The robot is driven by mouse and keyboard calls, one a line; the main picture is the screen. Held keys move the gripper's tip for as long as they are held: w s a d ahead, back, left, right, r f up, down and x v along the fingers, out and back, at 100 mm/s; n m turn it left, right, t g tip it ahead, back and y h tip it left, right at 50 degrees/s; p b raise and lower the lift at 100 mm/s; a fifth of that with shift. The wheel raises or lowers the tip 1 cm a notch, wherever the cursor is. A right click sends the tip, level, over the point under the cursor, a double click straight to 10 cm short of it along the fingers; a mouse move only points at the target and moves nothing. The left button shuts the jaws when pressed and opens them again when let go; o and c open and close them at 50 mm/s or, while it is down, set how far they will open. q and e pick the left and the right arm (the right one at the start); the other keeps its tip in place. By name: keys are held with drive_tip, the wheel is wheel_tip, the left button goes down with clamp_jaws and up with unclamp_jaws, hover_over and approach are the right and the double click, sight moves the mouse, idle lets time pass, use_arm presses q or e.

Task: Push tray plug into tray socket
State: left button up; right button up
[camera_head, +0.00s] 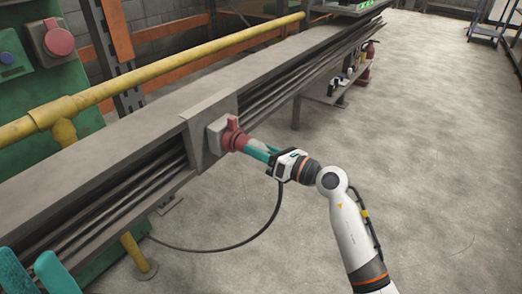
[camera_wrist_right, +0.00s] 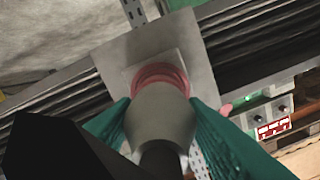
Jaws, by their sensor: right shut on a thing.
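The tray socket (camera_head: 234,136) is red with a raised lid, on a grey box fixed to the side of the long cable tray. In the right wrist view its red ring (camera_wrist_right: 160,75) lies straight ahead. The tray plug (camera_wrist_right: 162,112) has a pale grey body and a dark cable end. My right gripper (camera_head: 268,152) is shut on the plug, with teal fingers on both sides of it. The plug's front end meets the red ring in line; how deep it sits is hidden. My left gripper (camera_head: 28,262) shows only two teal fingers, apart, at the lower left.
The grey tray (camera_head: 110,145) runs diagonally with dark cables along its side. A yellow pipe (camera_head: 170,78) runs above it. A black cable (camera_head: 245,240) hangs in a loop below my right gripper. The floor (camera_head: 430,150) to the right is clear.

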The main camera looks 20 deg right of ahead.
drive_tip(key=shift+w+a+r, duration=0.1)
drive_tip(key=shift+w+a, duration=0.1)
drive_tip(key=o, duration=1)
drive_tip(key=p+v, duration=0.2)
drive_tip(key=v, duration=1)
